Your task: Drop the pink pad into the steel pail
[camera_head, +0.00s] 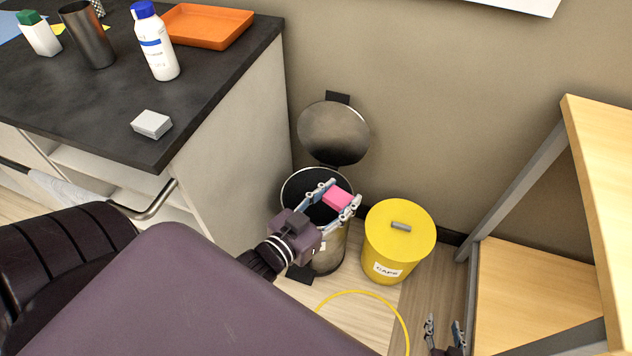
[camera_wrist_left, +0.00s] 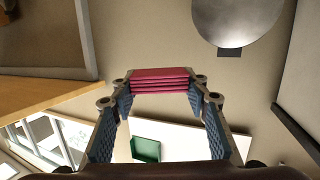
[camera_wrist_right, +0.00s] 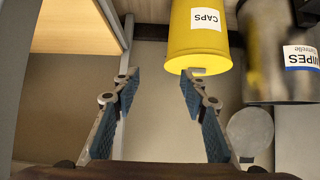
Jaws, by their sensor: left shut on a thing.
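The pink pad (camera_head: 337,198) is between the fingers of my left gripper (camera_head: 341,200), which is shut on it. It also shows in the left wrist view (camera_wrist_left: 160,81) as a stack of pink layers between the fingertips. The steel pail (camera_head: 332,256) stands on the floor with its round lid (camera_head: 333,132) raised against the wall. In the head view the pad appears over the right part of the pail's open mouth; its exact height above the rim is hard to tell. My right gripper (camera_head: 444,335) is low near the shelf, open and empty in the right wrist view (camera_wrist_right: 159,75).
A lidded yellow bin (camera_head: 393,263) marked CAPS stands just right of the pail. A dark-topped counter (camera_head: 100,105) is at left, holding a white bottle (camera_head: 158,50) and an orange tray (camera_head: 205,27). A wooden shelf unit (camera_head: 530,285) is at right. A yellow hoop (camera_head: 365,294) shows on the floor.

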